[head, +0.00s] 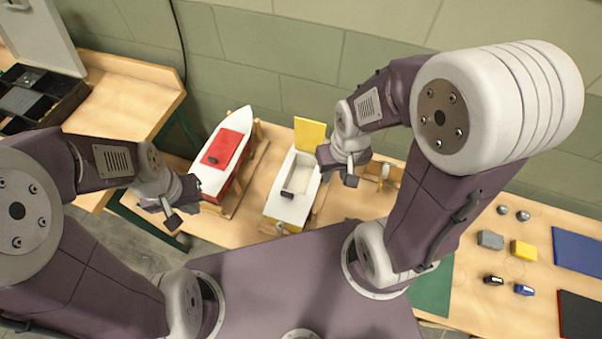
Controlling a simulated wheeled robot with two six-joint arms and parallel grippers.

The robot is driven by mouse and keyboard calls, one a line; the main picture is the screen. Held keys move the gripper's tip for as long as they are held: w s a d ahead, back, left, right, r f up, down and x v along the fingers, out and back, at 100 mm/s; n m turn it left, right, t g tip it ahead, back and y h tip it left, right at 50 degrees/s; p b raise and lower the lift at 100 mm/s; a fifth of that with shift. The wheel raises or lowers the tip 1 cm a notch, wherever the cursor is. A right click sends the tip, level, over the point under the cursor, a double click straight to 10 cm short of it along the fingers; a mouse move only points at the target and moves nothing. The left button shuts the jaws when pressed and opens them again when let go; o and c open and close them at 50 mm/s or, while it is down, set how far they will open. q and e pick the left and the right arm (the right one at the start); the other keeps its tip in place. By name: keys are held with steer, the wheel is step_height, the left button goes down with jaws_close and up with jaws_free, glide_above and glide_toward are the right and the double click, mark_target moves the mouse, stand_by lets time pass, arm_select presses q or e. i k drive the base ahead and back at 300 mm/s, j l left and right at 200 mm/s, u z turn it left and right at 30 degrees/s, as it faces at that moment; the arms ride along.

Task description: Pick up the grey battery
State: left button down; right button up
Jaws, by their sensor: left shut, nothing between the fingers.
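A grey block (490,240), which looks like the grey battery, lies on the wooden table at the right, left of a yellow block (523,250). My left gripper (173,220) is shut and empty, left of the red-decked boat and far from the grey block. My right gripper (350,179) hangs by the right side of the boat with the open yellow hatch, also well away from the grey block. Its fingers are too small and dark to tell open from shut. My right arm stands between it and the grey block.
A white boat with a red deck (239,130) and a boat with a raised yellow hatch (310,134) stand on the table. Near the grey block are two small balls (503,210), a black item (493,280), a blue item (524,289) and a blue mat (580,252).

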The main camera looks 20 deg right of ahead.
mark_target(487, 239)
steer(key=j+z, duration=0.1)
steer(key=z, duration=0.25)
steer(key=k+j+z, duration=0.1)
steer(key=z, duration=0.2)
steer(key=j+z, duration=0.1)
steer(key=z, duration=0.25)
steer(key=k+z, duration=0.15)
steer(key=z, duration=1.1)
steer(key=i+z, duration=0.15)
steer(key=z, duration=0.15)
steer(key=i+j+z, duration=0.15)
steer(key=z, duration=0.2)
